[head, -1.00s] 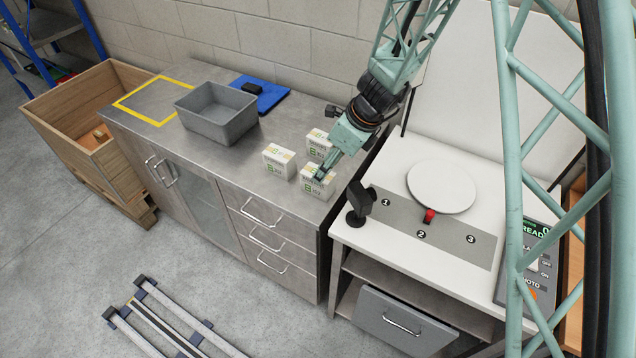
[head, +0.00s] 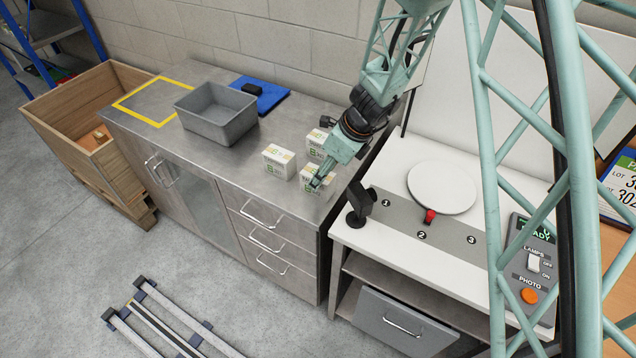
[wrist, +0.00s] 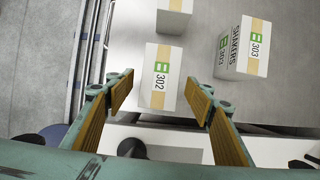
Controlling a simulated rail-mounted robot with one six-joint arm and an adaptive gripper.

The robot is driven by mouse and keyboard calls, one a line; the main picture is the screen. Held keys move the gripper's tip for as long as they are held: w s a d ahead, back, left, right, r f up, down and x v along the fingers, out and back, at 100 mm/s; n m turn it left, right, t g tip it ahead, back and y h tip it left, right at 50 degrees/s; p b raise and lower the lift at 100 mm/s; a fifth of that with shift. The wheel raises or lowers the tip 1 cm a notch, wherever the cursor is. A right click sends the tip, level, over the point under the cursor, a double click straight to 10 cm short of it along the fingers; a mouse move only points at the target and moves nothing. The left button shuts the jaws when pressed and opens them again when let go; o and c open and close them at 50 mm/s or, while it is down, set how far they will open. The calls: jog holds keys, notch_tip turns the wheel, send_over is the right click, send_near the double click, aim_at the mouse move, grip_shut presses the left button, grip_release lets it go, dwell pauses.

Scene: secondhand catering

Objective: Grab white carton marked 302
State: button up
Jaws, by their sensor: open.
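The white carton marked 302 (wrist: 156,88) has a tan tape band and a green mark. In the wrist view it lies between and ahead of my gripper's two open fingers (wrist: 164,92), with a gap on each side. In the head view the 302 carton (head: 309,178) stands near the counter's right end, partly hidden by my gripper (head: 318,182), which is above it. A carton marked 303 (wrist: 245,46) stands to the right in the wrist view. A third carton (wrist: 174,15) is cut off at the top there; its number cannot be read.
A grey bin (head: 217,112) and a blue mat (head: 262,97) with a black object lie left on the counter (head: 200,160). To the right, a white table (head: 455,277) holds a round turntable (head: 441,188) and a black stand (head: 359,205). A wooden crate (head: 60,130) stands far left.

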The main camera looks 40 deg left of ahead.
jog(key=shift+x, duration=2.25)
jog(key=shift+d, duration=0.1)
jog(key=shift+c, duration=0.2)
jog(key=c, duration=1)
